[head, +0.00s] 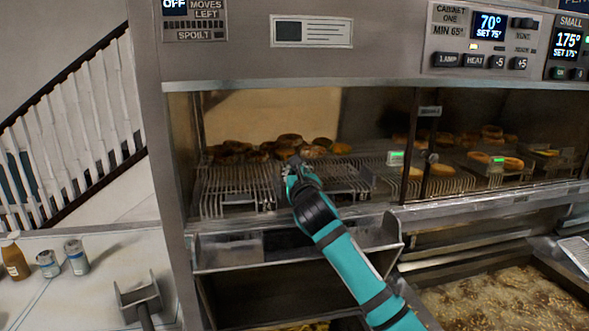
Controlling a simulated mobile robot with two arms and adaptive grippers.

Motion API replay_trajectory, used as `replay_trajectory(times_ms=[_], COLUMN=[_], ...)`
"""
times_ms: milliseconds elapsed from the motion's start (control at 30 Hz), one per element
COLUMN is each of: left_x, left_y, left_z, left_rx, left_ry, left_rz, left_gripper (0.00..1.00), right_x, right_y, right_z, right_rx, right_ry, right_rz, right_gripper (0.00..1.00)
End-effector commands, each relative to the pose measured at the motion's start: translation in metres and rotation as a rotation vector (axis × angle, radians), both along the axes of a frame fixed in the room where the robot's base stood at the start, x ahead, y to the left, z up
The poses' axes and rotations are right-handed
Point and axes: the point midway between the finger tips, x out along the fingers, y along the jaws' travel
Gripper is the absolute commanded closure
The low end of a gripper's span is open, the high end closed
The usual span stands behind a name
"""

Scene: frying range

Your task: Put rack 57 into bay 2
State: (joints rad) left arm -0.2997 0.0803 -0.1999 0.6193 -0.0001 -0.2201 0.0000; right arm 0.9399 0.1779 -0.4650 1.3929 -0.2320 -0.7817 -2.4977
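Wire racks with browned rings on them stand in the glass-fronted cabinet. One rack (238,199) is at the left, another (345,188) is just right of it, and a third (450,184) lies farther right. I cannot read a number 57 on any rack, nor a bay number. My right gripper (297,168) is inside the cabinet opening, at the front between the left and middle racks. Its fingers are small and partly hidden against the racks, so I cannot tell whether they hold anything. My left gripper is not in view.
A metal ledge (215,254) runs below the cabinet opening. A fryer with bubbling oil (500,300) is at the lower right. Bottles and cans (76,257) and a grey bracket (138,298) are at the left. A post divides the cabinet right of the middle rack.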

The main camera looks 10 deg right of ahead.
Motion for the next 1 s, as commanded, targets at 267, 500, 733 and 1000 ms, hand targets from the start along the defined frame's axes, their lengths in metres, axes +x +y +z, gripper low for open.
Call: replay_trajectory(times_ms=[267, 500, 733, 1000], left_x=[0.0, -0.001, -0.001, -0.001], left_y=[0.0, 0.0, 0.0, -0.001], left_z=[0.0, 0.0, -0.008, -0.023], left_rx=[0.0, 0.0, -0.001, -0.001], left_ry=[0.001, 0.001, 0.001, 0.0], left_rz=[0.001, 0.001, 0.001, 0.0], left_gripper=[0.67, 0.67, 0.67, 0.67], right_x=[0.0, 0.0, -0.013, -0.072], right_y=[0.0, 0.0, 0.0, 0.002], right_z=[-0.002, -0.001, 0.008, 0.007], right_rx=[0.0, 0.0, -0.001, -0.002], right_ry=[0.0, 0.0, -0.003, -0.004], right_rz=[-0.001, -0.001, -0.001, 0.001], right_gripper=[0.71, 0.71, 0.71, 0.71])
